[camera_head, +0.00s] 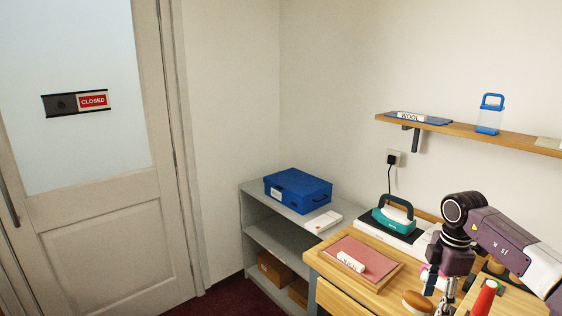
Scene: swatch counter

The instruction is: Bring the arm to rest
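My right arm (510,246) comes in from the right edge, purple, black and white. It bends at a dark joint, and my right gripper (440,290) points down over the front right of the wooden counter (385,297). The gripper is small and partly merges with the items behind it, so I cannot tell whether its fingers are open or holding anything. My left arm and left gripper are out of view.
Near the gripper are a round wooden-topped item (417,302) and a red cone (484,298). A pink swatch on a board (362,256) and a green-handled press (394,215) stand left. A blue box (298,190) sits on grey shelves. A wall shelf (480,133) hangs above.

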